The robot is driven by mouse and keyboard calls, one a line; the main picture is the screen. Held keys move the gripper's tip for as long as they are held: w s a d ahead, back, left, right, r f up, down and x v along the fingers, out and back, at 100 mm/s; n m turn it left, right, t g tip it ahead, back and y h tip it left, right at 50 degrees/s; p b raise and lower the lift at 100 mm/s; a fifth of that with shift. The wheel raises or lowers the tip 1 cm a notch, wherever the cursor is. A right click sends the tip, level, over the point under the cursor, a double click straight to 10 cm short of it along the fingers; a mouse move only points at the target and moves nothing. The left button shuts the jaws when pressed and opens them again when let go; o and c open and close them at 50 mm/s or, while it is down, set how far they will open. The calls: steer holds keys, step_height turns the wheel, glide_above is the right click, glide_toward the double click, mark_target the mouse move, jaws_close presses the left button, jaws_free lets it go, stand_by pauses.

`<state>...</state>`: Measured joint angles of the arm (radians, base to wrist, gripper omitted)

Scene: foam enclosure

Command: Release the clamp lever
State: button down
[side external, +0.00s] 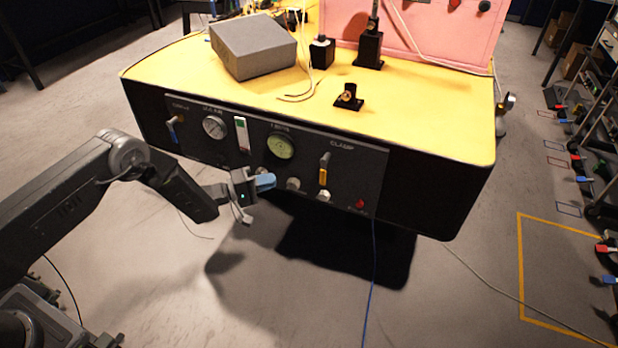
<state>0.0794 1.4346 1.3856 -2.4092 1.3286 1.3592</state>
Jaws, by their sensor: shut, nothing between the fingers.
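The clamp lever (323,168) is on the right part of the dark front panel, below the word CLAMP. It has a grey upper part and a yellow lower part and stands roughly upright. My gripper (265,182) has light blue fingers and is in front of the panel, left of the lever and apart from it. It is shut and empty. A round knob (293,184) sits between my gripper and the lever.
The panel also carries two round gauges (214,127) (281,147), a blue-handled lever (172,128) at the left and a red button (360,204). The yellow top (420,115) holds a grey block (252,46) and black fixtures (348,97). A blue cable (372,270) hangs below.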

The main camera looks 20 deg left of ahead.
mark_target(325, 169)
steer(key=w+d, duration=0.5)
steer(key=d, duration=0.4)
steer(key=shift+w+d, duration=0.35)
